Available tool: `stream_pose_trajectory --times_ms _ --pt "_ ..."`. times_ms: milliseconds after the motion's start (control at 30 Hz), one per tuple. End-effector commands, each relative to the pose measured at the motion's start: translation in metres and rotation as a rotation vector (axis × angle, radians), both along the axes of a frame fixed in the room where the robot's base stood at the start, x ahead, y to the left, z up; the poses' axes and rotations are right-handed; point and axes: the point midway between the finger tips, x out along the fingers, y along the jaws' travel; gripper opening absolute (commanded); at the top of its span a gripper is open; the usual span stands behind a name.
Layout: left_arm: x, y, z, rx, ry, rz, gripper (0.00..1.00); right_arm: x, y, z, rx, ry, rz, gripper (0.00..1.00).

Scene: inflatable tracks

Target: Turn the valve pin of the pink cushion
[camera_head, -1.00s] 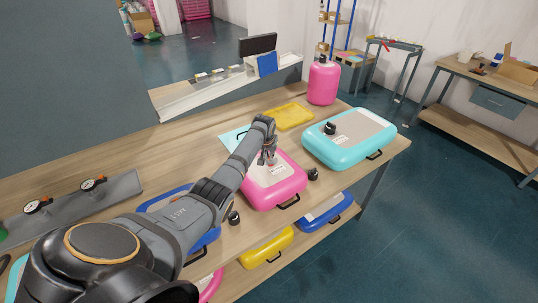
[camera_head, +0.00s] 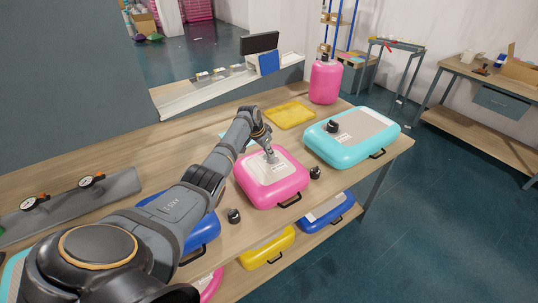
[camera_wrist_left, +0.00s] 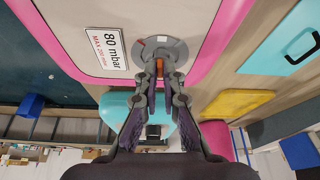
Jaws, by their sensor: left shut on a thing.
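The pink cushion (camera_head: 293,188) lies on the wooden table, with a grey top panel and a black handle at its near edge. In the left wrist view the cushion (camera_wrist_left: 232,22) fills the top, with a label reading 80 mbar (camera_wrist_left: 110,45). A round grey valve (camera_wrist_left: 178,49) sits on its panel, with a small orange pin (camera_wrist_left: 161,39) showing at its centre. My left gripper (camera_head: 271,158) points down at the valve. In the left wrist view the left gripper's fingertips (camera_wrist_left: 160,70) are closed together on the pin, partly hiding it. My right gripper is in no view.
A turquoise cushion (camera_head: 377,137) with a black cap lies to the right. Black caps stand at right (camera_head: 315,173) and left (camera_head: 233,216) of the pink cushion. A blue cushion (camera_head: 201,238) lies under my arm. A yellow folded item (camera_head: 290,115) and pink canister (camera_head: 325,82) are behind.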

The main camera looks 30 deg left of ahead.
Motion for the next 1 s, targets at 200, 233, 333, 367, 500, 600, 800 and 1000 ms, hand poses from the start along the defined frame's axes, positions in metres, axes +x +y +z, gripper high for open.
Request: stream_pose_trajectory --times_ms 200,233,333,367,500,600,800,1000 --pt "0.0001 0.0008 -0.0006 0.000 0.000 -0.047 0.00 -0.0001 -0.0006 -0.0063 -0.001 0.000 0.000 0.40" --pt "0.0001 0.0008 -0.0004 0.000 0.001 -0.050 0.00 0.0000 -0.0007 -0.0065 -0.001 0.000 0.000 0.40" --pt "0.0001 0.0009 0.0001 0.001 0.001 -0.056 0.00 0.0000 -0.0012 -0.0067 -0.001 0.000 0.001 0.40" --pt "0.0001 0.0008 0.0001 0.000 0.001 -0.057 0.00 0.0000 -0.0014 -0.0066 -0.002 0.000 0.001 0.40" --pt "0.0001 0.0008 0.0004 0.000 0.001 -0.057 0.00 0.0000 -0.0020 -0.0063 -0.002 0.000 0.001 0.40" --pt "0.0000 0.0008 0.0003 0.001 0.001 -0.057 0.00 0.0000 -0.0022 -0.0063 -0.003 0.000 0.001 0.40" --pt "0.0000 0.0008 0.0002 0.001 0.001 -0.056 0.25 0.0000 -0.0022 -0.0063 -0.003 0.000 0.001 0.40" --pt "0.0001 0.0007 0.0002 0.001 0.001 -0.056 0.29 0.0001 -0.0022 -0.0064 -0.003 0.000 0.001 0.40"
